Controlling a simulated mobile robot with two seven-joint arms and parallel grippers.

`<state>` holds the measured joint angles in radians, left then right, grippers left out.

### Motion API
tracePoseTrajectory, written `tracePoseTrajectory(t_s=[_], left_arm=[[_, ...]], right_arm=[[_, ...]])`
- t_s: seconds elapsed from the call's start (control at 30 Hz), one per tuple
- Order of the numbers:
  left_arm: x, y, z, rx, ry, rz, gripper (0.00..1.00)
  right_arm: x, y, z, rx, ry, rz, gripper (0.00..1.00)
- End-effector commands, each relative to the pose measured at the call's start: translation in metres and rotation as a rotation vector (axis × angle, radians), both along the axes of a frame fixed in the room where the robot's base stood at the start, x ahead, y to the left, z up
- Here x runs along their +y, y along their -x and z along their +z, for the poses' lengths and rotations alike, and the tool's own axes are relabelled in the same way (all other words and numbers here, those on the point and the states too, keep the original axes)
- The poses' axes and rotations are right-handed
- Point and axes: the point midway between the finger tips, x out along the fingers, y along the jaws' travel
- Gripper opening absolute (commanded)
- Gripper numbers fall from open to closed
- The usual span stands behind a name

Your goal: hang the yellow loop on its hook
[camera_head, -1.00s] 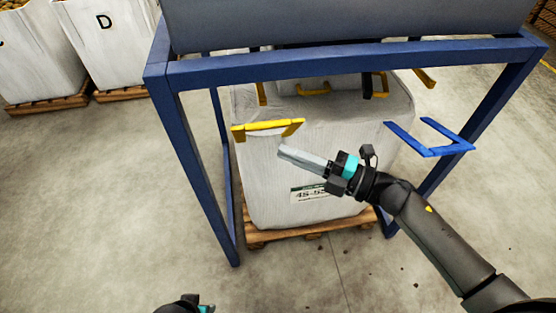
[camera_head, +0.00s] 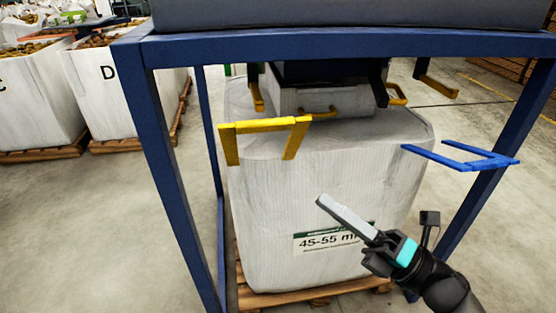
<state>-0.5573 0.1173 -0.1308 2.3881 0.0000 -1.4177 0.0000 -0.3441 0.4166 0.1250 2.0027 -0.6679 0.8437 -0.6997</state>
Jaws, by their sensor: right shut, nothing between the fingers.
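A yellow loop (camera_head: 264,125) is at the front left top corner of the white big bag (camera_head: 330,180), with a flat top bar and two legs pointing down. More yellow pieces show at the back of the bag, one at the back left (camera_head: 257,98) and one at the back right (camera_head: 436,86), beside dark uprights. I cannot tell which part is the yellow loop's hook. My right gripper (camera_head: 321,202) is shut and empty in front of the bag, below and right of the front yellow loop, apart from it. My left gripper is out of view.
A blue frame (camera_head: 340,45) stands around the bag, its left leg (camera_head: 172,190) beside the front yellow loop. A blue U-shaped piece (camera_head: 462,160) sticks out at the right. The bag stands on a pallet (camera_head: 330,292). Other filled bags (camera_head: 95,95) stand at the left.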

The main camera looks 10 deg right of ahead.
Motion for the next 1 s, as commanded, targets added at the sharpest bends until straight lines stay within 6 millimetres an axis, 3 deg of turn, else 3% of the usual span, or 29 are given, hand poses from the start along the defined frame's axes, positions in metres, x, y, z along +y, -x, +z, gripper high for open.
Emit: tracePoseTrajectory(t_s=[0.17, 0.63, 1.0], left_arm=[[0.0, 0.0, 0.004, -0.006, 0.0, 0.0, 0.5], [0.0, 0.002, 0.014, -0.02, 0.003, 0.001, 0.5], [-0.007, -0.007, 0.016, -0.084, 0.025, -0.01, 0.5]], right_arm=[[0.012, -0.009, 0.008, -0.006, 0.001, 0.002, 0.0], [0.072, -0.059, 0.042, -0.006, 0.0, 0.001, 0.0], [0.07, -0.088, 0.061, -0.002, 0.001, 0.0, 0.0]])
